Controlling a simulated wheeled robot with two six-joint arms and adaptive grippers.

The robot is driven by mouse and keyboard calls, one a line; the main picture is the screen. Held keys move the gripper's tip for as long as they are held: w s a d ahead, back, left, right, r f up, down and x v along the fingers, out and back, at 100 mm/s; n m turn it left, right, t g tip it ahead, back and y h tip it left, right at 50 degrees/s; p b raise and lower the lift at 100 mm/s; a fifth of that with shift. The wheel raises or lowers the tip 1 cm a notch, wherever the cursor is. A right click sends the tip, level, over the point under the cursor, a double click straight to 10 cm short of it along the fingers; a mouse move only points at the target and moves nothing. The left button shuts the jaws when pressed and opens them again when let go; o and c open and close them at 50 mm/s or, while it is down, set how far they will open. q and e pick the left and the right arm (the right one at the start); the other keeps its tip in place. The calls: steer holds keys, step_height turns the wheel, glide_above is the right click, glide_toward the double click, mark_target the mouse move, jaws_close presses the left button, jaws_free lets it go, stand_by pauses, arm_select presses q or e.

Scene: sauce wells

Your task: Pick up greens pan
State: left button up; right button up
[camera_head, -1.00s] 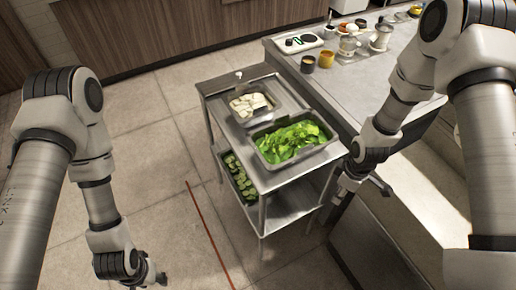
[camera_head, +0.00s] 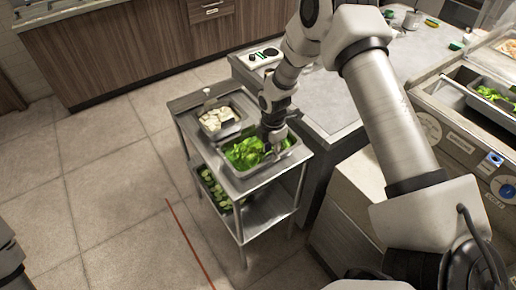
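The greens pan (camera_head: 265,168) is a grey metal pan full of bright green leaves. It sits on the top of a steel cart (camera_head: 187,117), at the near right end. My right gripper (camera_head: 275,143) points down at the right part of the pan, over the leaves and close to the rim. The arm hides part of the pan's far side. The fingers are small and dark here, so I cannot tell whether they are open or shut, or whether they touch the rim. My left gripper is out of view; only a bit of that arm shows at the left edge.
A smaller pan of white pieces (camera_head: 218,120) stands behind the greens pan. Sliced cucumbers (camera_head: 214,188) lie on the cart's lower shelf. A steel counter (camera_head: 325,100) stands close on the cart's right. A pan of greens (camera_head: 492,94) is set in the far-right station. Floor at left is clear.

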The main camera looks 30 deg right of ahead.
steer(key=shift+f, duration=0.35)
jaws_close()
steer(key=shift+r, duration=0.1)
steer(key=shift+w+r+b, duration=0.1)
steer(key=shift+r+b, duration=0.35)
step_height(320, 180, up, 2)
steer(key=shift+b, duration=0.45)
steer(key=s+a+r+b, duration=0.2)
steer(key=s+a+b, duration=0.2)
steer(key=s+a, duration=0.7)
steer(key=shift+s, duration=0.3)
